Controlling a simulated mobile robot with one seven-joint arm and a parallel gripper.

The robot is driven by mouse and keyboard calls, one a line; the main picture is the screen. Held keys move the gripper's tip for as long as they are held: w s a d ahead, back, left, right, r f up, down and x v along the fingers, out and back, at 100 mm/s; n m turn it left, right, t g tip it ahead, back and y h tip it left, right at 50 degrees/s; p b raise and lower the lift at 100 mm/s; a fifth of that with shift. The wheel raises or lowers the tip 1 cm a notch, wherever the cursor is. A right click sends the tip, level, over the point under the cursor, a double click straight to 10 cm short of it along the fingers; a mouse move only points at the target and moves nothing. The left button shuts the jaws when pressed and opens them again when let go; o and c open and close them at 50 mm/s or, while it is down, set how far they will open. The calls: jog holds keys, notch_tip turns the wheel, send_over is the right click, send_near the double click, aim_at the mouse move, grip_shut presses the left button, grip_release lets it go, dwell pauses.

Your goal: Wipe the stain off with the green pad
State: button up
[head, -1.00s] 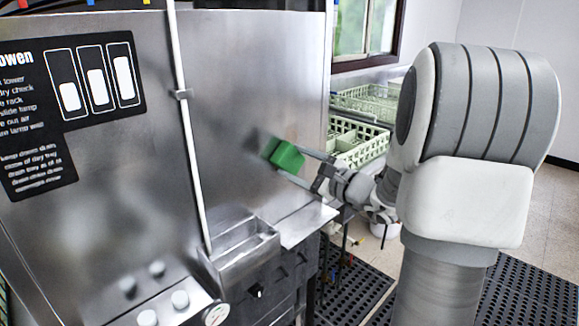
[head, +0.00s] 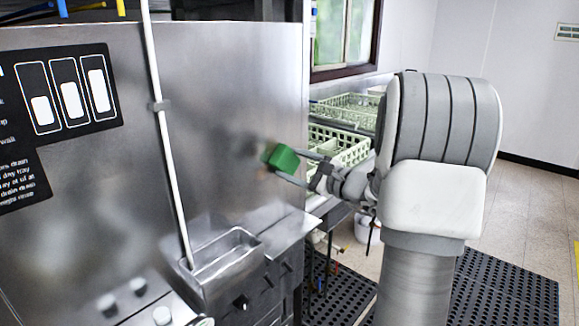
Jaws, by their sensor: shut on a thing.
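The green pad (head: 282,158) is a small block held out in front of the steel panel (head: 215,110). My gripper (head: 290,168) is shut on the pad, its two fingers reaching in from the right. The pad is close to the panel; I cannot tell whether it touches. A dim brownish smudge (head: 262,172) shows on the steel just left of and below the pad; I cannot tell whether it is the stain or a reflection. The pad and gripper may hide part of the panel behind them.
A white vertical pipe (head: 166,150) runs down the panel into a steel trough (head: 222,262). A black sign (head: 70,95) is at the left. Pale green racks (head: 340,143) stand behind my gripper. Black floor mats (head: 515,300) lie below; open floor is at the right.

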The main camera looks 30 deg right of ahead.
aim_at(290, 151)
jog(key=shift+r+p, duration=0.3)
jog(key=shift+r, duration=0.55)
jog(key=shift+s+a+f+b, duration=0.15)
jog(key=shift+s+a+b, duration=0.1)
jog(key=shift+a+b, duration=0.45)
jog(key=shift+s+a+b, duration=0.35)
jog(key=shift+a+b, duration=0.05)
jog(key=shift+a, duration=0.65)
jog(key=shift+s+a+b, duration=0.4)
jog(key=shift+a, duration=0.7)
jog(key=shift+s+a+b, duration=0.35)
jog(key=shift+a+b, duration=0.05)
jog(key=shift+a, duration=0.65)
jog(key=shift+r+p, duration=0.45)
jog(key=shift+r, duration=0.5)
jog(key=shift+w+d, duration=0.2)
jog(key=shift+d, duration=0.5)
jog(key=shift+w+d, duration=0.25)
jog(key=shift+d, duration=0.45)
jog(key=shift+w+d, duration=0.2)
jog(key=shift+d, duration=0.5)
jog(key=shift+w+d, duration=0.4)
jog(key=shift+d, duration=0.5)
jog(key=shift+w+d, duration=0.35)
jog(key=shift+d, duration=0.5)
jog(key=shift+s, duration=0.1)
